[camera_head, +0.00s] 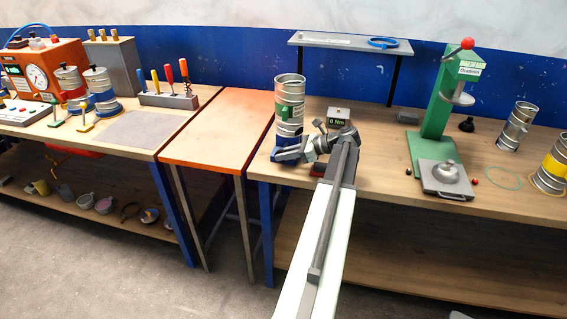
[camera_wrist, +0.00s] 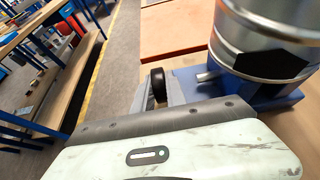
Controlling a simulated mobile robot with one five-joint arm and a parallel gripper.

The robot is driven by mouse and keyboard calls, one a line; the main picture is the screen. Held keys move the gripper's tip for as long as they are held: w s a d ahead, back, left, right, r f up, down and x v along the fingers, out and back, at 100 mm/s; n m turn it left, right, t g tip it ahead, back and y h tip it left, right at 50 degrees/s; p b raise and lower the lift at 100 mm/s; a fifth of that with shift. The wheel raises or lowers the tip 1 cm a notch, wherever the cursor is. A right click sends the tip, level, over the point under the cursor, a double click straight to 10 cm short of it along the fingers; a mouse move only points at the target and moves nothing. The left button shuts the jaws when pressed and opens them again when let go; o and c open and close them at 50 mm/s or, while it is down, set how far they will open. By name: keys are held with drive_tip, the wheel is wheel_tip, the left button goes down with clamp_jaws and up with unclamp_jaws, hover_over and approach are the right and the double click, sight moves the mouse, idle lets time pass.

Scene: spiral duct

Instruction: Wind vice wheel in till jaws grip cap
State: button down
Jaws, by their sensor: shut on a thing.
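A silver spiral duct piece (camera_head: 290,98) with a green label stands upright at the blue vice (camera_head: 278,155), near the left end of the workbench. In the wrist view the blue vice (camera_wrist: 282,100) sits under the metal cylinder (camera_wrist: 262,30), with a dark pad against its lower side. I cannot tell whether the jaws press on the cap. A short silver spindle (camera_wrist: 205,77) points left from the vice. My gripper (camera_head: 312,148) is beside the vice. In the wrist view it is shut on a dark round wheel (camera_wrist: 157,86), partly hidden by a grey finger.
A small box reading 0 Nm (camera_head: 338,117) stands behind my gripper. A green press (camera_head: 435,110) stands to the right, with another duct piece (camera_head: 517,126) beyond it. An orange-topped table (camera_head: 215,130) is to the left. A shelf (camera_head: 350,42) stands behind.

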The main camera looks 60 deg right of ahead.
drive_tip(key=shift+t+b, duration=0.4)
drive_tip(key=shift+b, duration=0.1)
drive_tip(key=c, duration=1.4)
unclamp_jaws()
drive_tip(key=shift+o, duration=0.2)
drive_tip(key=shift+s, duration=0.1)
drive_tip(key=p+v, duration=0.2)
drive_tip(key=v, duration=0.5)
drive_tip(key=shift+d+r+p, duration=0.1)
drive_tip(key=shift+p, duration=0.25)
drive_tip(key=shift+s+d, duration=0.1)
drive_tip(key=shift+s, duration=0.2)
